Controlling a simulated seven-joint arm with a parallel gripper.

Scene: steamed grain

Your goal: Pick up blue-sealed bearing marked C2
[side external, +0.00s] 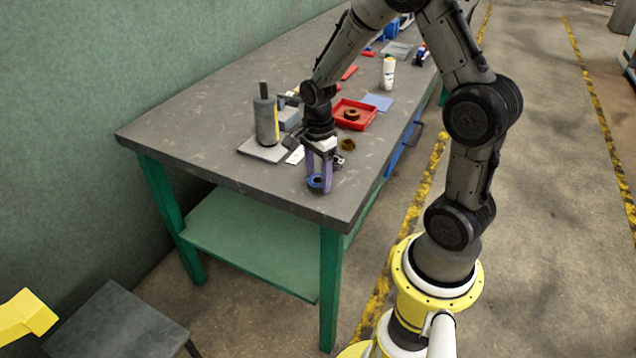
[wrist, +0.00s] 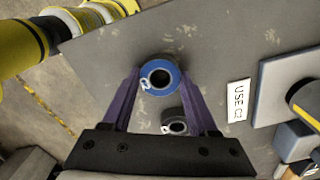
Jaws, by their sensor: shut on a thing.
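The blue-sealed bearing (side external: 316,182) is a short ring with a dark bore, close to the table's near edge. In the wrist view it lies between my fingertips, its blue face (wrist: 148,70) towards the camera; a small white mark on it is too small to read. My gripper (side external: 321,178) has purple fingers shut on this bearing's two sides. It also shows in the wrist view (wrist: 160,75). I cannot tell whether the bearing touches the table. A second, grey-dark bearing (wrist: 166,118) lies close by, with a white mark. A white card (wrist: 238,100) reads "USE C2".
A grey cylinder on a flat plate (side external: 250,151) stands left of my gripper. A brown ring (side external: 348,145) lies behind it. A red tray (side external: 366,124) with another brown ring, a blue sheet (side external: 378,102) and a white bottle (side external: 388,72) are farther back. The table's left front is bare.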

